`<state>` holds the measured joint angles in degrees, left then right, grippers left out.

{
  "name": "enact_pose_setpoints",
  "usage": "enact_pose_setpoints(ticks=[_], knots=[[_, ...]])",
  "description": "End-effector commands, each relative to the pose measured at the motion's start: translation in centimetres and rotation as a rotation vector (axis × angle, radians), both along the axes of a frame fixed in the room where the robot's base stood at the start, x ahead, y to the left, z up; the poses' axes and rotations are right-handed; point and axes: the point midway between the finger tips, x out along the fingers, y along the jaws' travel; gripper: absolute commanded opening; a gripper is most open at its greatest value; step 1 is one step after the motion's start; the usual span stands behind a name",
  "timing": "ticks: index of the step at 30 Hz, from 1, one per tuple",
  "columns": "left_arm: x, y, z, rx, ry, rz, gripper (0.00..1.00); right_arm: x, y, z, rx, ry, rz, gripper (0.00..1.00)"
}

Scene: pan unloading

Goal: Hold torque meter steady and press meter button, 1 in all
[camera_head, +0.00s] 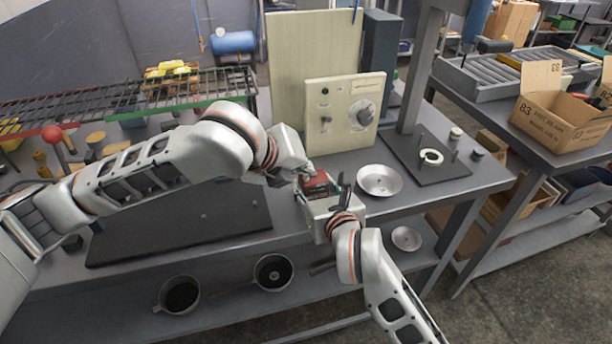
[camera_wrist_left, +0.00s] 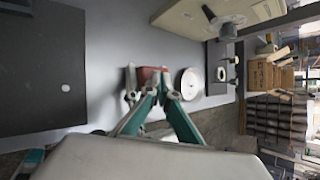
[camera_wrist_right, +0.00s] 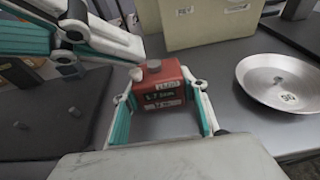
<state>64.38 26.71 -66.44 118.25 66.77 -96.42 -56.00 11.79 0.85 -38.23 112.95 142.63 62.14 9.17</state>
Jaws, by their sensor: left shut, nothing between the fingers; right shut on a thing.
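The torque meter is a small red box (camera_wrist_right: 160,95) with a dark display and pale labels on its front and a small round grey button (camera_wrist_right: 154,64) on top. My right gripper (camera_wrist_right: 165,108) is shut on its two sides and holds it upright at the bench's front edge. In the head view the meter (camera_head: 316,184) is partly hidden by the grippers. My left gripper (camera_head: 306,172) is shut and empty, its fingertips close beside the meter's top. In the left wrist view the meter (camera_wrist_left: 150,73) lies just beyond the fingertips. I cannot tell whether they touch the button.
A metal bowl (camera_head: 379,181) stands just right of the meter. A cream panel with a dial (camera_head: 343,112) stands behind. A dark mat (camera_head: 180,225) lies at left, and a dark stand base (camera_head: 425,160) with a white ring is at right. Pans (camera_head: 273,272) sit on the lower shelf.

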Motion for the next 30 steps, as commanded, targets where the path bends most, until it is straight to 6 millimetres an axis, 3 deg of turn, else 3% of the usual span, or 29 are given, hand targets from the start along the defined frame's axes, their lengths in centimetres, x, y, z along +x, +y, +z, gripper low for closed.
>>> enact_pose_setpoints(ticks=[30], knots=[[0.0,0.02,-0.8,0.001,0.001,0.0,0.0,-0.02,0.0,-0.09,-0.001,0.002,0.0,0.14]])
